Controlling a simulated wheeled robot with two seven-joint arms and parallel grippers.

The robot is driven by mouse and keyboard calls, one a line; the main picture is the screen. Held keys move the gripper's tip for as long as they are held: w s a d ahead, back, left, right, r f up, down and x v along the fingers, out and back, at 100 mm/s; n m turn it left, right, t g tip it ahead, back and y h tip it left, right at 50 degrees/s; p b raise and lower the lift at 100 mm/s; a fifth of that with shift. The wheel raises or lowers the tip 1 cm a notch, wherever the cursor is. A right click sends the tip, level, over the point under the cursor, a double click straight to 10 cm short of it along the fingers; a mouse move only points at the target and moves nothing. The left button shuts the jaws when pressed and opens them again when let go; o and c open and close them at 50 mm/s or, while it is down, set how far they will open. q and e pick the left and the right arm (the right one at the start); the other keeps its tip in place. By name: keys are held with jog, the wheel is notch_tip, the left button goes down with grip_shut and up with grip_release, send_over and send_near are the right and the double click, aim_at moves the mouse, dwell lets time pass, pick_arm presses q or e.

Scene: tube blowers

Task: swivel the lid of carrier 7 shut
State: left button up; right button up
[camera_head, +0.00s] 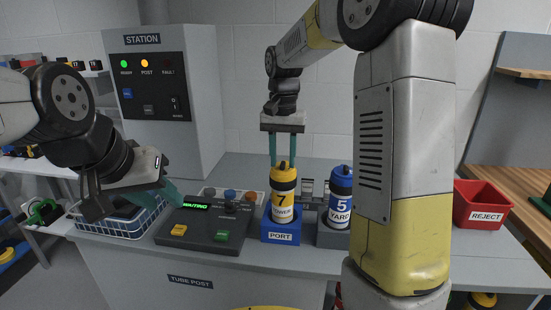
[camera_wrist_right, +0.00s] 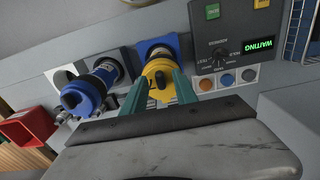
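Carrier 7 (camera_head: 283,205) is yellow with a black band and the label "TOWER". It stands upright in the blue PORT holder (camera_head: 281,238). Its lid (camera_head: 284,170) has a small dark knob, which also shows in the right wrist view (camera_wrist_right: 155,78). My right gripper (camera_head: 283,160) points straight down over the lid. Its two teal fingers are apart, one on each side of the knob; I cannot tell whether they touch the lid. My left gripper (camera_head: 168,192) is at the left, above the basket and near the control panel; its finger gap is hidden.
Blue carrier 5 (camera_head: 340,203) stands in a grey holder right of the port. The control panel (camera_head: 205,231) reads "WAITING". A wire basket (camera_head: 120,226) is at the left and a red REJECT bin (camera_head: 482,208) at the right. My right arm hides part of the bench.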

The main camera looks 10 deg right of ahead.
aim_at(283, 163)
notch_tip(283, 163, up, 7)
jog(key=shift+r, duration=0.2)
dwell(0.3)
jog(key=shift+s+d, duration=0.1)
jog(key=shift+s, duration=0.05)
jog(key=s+d+f+n+t, duration=0.1)
jog(key=s+t, duration=0.1)
jog(key=s, duration=0.5)
jog(key=s+d+f+n+t+y, duration=0.1)
jog(key=s+t, duration=0.1)
jog(key=s, duration=0.5)
jog(key=s+f+n+t+y, duration=0.1)
jog(key=s+n+t, duration=0.1)
jog(key=s, duration=0.6)
jog(key=shift+d, duration=0.4)
